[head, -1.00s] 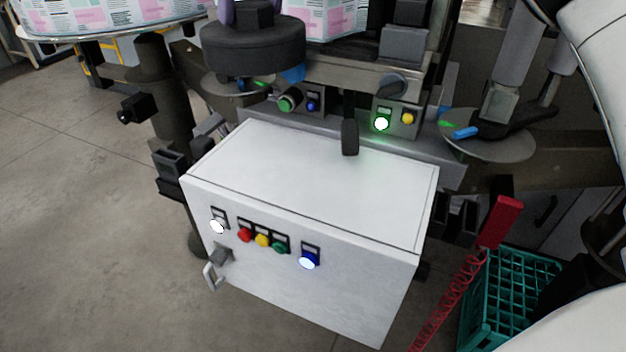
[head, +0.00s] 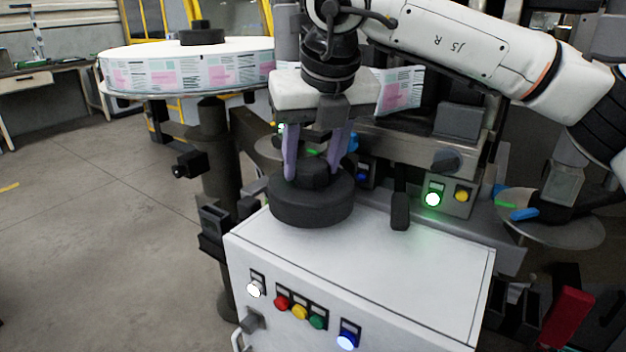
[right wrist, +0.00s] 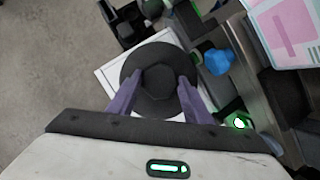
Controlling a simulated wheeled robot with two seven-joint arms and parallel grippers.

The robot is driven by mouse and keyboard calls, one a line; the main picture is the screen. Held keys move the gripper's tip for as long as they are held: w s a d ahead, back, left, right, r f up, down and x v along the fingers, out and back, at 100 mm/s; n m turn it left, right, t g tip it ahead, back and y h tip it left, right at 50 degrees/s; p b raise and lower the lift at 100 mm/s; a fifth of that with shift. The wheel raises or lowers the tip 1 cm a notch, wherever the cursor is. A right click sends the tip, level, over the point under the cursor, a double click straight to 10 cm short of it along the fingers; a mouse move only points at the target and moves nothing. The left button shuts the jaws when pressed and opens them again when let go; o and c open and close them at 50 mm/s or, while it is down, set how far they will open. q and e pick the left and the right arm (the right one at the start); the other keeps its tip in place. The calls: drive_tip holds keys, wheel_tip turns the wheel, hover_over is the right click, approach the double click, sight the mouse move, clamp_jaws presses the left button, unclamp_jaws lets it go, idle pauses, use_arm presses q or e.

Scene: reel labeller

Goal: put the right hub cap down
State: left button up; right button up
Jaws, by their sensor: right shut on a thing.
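The right hub cap (head: 312,207) is a thick black disc with a raised round knob in its middle. My right gripper (head: 313,172) is shut on that knob with its two purple fingers, from above. The hub cap is level over the back left corner of the white cabinet top (head: 410,255). I cannot tell whether it touches the top. In the right wrist view, the gripper (right wrist: 160,82) straddles the knob, and the hub cap (right wrist: 150,55) covers much of the white top (right wrist: 108,76). My left gripper is not in view.
A label reel (head: 190,70) with a black hub piece (head: 201,35) stands at back left. The cabinet top's middle and right are clear.

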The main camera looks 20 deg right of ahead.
sight(315, 169)
drive_tip(key=shift+f, duration=1.65)
drive_tip(key=o, duration=1.2)
drive_tip(key=shift+c, duration=0.2)
drive_tip(key=v, duration=1.2)
